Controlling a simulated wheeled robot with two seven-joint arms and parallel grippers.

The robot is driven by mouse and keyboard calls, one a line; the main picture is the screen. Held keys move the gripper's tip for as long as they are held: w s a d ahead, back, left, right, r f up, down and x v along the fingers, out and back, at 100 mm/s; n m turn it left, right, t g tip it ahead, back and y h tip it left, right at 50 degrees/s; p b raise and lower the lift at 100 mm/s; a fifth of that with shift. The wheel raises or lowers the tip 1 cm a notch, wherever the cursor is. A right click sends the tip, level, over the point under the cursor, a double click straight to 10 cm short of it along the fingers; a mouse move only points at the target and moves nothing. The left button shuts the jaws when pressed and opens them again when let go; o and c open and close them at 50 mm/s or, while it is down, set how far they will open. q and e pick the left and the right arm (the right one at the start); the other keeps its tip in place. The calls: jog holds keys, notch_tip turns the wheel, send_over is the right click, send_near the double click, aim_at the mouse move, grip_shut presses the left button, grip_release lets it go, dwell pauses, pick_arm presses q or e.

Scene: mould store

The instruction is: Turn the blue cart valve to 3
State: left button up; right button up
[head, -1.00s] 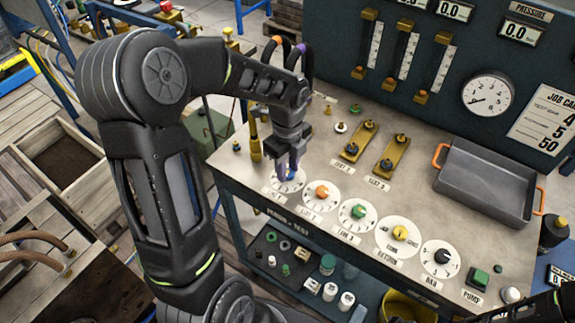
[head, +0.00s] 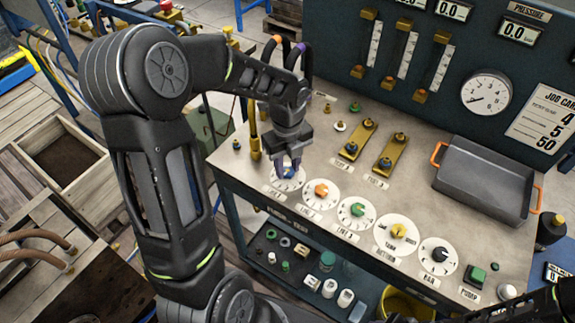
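The blue valve knob (head: 289,174) sits on the leftmost white round dial of a row along the bench's front edge. My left gripper (head: 290,170) points down over this dial, and its fingers are closed around the blue knob. The gripper hides most of the knob and much of the dial, so I cannot read the setting. Part of my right arm shows at the bottom right edge; its gripper is out of view.
Dials with an orange knob (head: 321,190), a green knob (head: 358,210), a yellow knob (head: 398,230) and a black knob (head: 439,254) continue to the right. A grey tray (head: 480,184) with orange handles and two brass plates stand behind. A gauge panel (head: 400,88) closes the back.

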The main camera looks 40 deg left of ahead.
aim_at(288, 170)
pick_arm(q)
jog(key=o, duration=0.4)
notch_tip(288, 170, up, 8)
jog(key=shift+f+b, duration=0.1)
jog(key=shift+b, duration=0.25)
dwell(0.6)
